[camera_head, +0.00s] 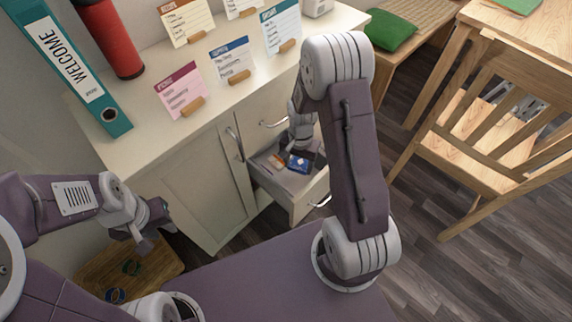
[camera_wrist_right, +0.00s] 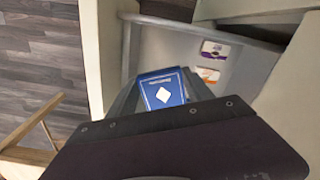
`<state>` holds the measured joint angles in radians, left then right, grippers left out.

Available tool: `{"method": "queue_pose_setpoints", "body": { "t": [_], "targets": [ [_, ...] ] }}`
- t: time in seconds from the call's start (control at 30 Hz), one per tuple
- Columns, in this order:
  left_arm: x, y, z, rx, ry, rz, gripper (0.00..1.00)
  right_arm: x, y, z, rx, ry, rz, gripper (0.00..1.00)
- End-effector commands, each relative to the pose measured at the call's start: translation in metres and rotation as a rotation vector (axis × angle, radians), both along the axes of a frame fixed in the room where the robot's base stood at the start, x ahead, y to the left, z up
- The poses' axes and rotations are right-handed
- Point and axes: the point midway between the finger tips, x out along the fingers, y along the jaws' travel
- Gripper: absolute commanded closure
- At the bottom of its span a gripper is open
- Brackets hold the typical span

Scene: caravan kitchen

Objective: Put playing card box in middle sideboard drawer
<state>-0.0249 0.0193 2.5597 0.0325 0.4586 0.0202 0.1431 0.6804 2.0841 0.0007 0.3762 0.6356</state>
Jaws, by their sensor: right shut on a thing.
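The blue playing card box (camera_head: 298,164) with a white diamond is in the open middle sideboard drawer (camera_head: 306,203) or just above its floor; I cannot tell whether it touches the floor. The right wrist view shows the box (camera_wrist_right: 162,91) between the fingers of my right gripper (camera_wrist_right: 160,84), which is shut on it. In the head view my right gripper (camera_head: 304,152) reaches down into the drawer, partly hidden by my right arm. My left gripper (camera_head: 145,240) is in front of the sideboard at lower left, away from the box; its jaw opening is unclear.
Two small packets, one orange (camera_wrist_right: 214,50) and one purple-edged (camera_wrist_right: 208,73), lie in the drawer beside the box. The sideboard top (camera_head: 135,140) holds a teal binder (camera_head: 70,65), a red cylinder (camera_head: 110,40) and several standing cards. A wooden chair (camera_head: 490,150) stands at right.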

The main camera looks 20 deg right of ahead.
Motion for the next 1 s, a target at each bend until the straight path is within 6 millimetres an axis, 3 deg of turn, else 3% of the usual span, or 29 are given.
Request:
{"method": "queue_pose_setpoints", "body": {
  "t": [0.17, 0.4, 0.53, 0.63, 0.8, 1.0],
  "targets": [
    [0.000, 0.000, -0.008, 0.000, 0.000, 0.000, 0.69, 0.000, 0.000, -0.015, 0.001, 0.002, -0.010, 0.83],
    [-0.001, 0.000, -0.049, 0.000, 0.001, 0.000, 0.69, -0.002, 0.000, -0.096, 0.001, 0.005, -0.008, 0.83],
    [-0.001, 0.000, -0.064, 0.000, 0.001, 0.000, 0.69, -0.001, 0.000, -0.127, 0.001, 0.002, -0.008, 0.83],
    [0.000, 0.000, -0.068, 0.000, 0.000, 0.000, 0.69, -0.001, 0.000, -0.138, 0.000, 0.001, -0.007, 0.83],
    [0.000, 0.000, -0.068, 0.000, 0.000, 0.000, 0.69, 0.001, 0.000, -0.140, 0.000, -0.001, -0.007, 0.83],
    [0.000, 0.000, -0.090, 0.000, 0.000, 0.000, 0.69, 0.036, 0.014, -0.145, -0.001, -0.005, -0.004, 0.83]
  ]
}}
